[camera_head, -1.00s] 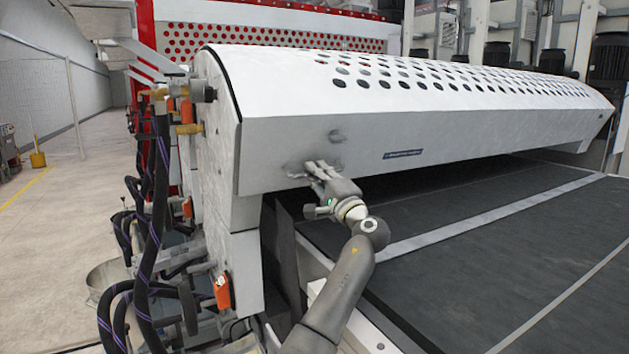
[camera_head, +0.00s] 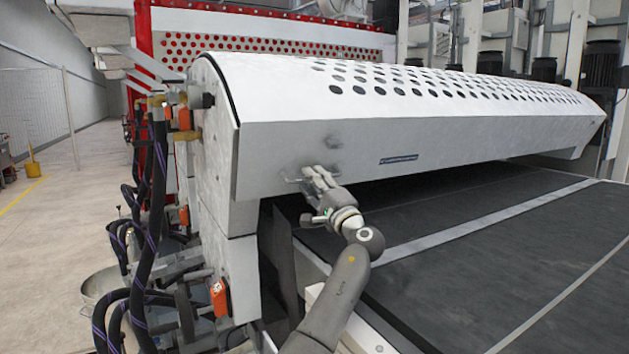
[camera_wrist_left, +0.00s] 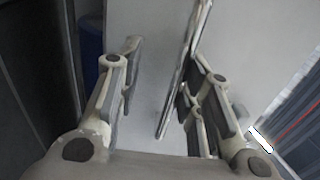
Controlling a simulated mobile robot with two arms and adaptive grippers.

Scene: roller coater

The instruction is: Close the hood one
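The hood (camera_head: 330,118) is a long white cover with rows of dark holes on top and a plain front panel, in the head view. A dark gap shows between its lower edge and the belt. My left gripper (camera_head: 314,175) is at the lower left of the front panel, by a small handle (camera_head: 291,181). In the left wrist view, my left gripper (camera_wrist_left: 158,75) has its fingers apart. The metal handle bar (camera_wrist_left: 182,72) runs between them, nearer the right finger. I cannot tell whether it touches. My right gripper is not in view.
A dark flat belt (camera_head: 470,235) with pale stripes lies below and in front of the hood. Black hoses (camera_head: 158,210) and fittings hang at the machine's left side. A red perforated panel (camera_head: 270,48) stands behind. The floor (camera_head: 45,240) at far left is mostly clear.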

